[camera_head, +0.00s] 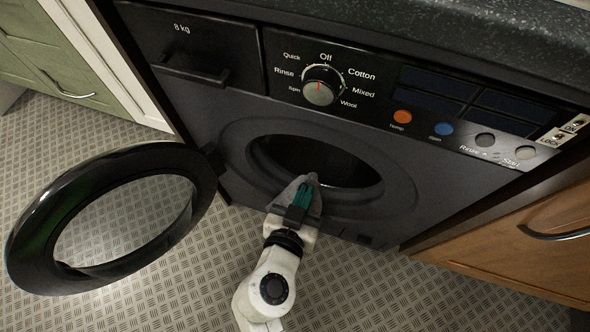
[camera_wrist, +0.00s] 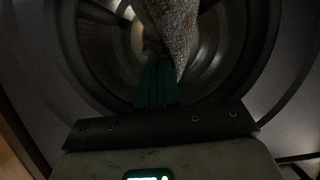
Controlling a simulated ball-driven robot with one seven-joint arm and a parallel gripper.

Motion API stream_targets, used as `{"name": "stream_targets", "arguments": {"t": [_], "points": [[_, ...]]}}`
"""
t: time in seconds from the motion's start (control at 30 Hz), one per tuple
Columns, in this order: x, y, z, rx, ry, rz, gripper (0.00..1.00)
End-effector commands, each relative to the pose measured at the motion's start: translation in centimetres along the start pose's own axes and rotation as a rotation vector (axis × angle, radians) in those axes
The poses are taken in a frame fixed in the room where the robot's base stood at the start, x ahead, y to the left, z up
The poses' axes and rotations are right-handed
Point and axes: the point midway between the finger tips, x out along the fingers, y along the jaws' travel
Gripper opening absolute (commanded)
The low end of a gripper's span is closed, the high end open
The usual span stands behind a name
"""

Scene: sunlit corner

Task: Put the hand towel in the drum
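The hand towel (camera_wrist: 172,28) is a speckled grey-brown cloth in the wrist view, hanging from between my green fingers. In the head view the towel (camera_head: 291,190) shows as a small grey bunch around the fingertips. My gripper (camera_head: 303,193) is shut on it, at the lower front edge of the washing machine's round opening. The fingers also show in the wrist view (camera_wrist: 158,72), pointing into the drum. The drum (camera_head: 300,155) is dark inside in the head view; its metal wall (camera_wrist: 225,50) rings the towel in the wrist view. The towel's far end is out of clear sight.
The round glass door (camera_head: 112,215) stands wide open to the left. The control panel with its dial (camera_head: 319,92) is above the opening. A wooden cupboard (camera_head: 520,240) is at the right, a green cupboard (camera_head: 50,65) at the left. The patterned floor (camera_head: 390,295) in front is clear.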

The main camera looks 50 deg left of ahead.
Motion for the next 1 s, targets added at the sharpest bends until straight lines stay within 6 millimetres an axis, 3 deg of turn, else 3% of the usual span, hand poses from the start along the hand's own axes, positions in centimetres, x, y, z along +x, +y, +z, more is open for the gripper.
{"name": "stream_targets", "arguments": {"t": [1.0], "points": [[18.1, 0.1, -4.3, 0.006, 0.001, 0.002, 0.00]]}}
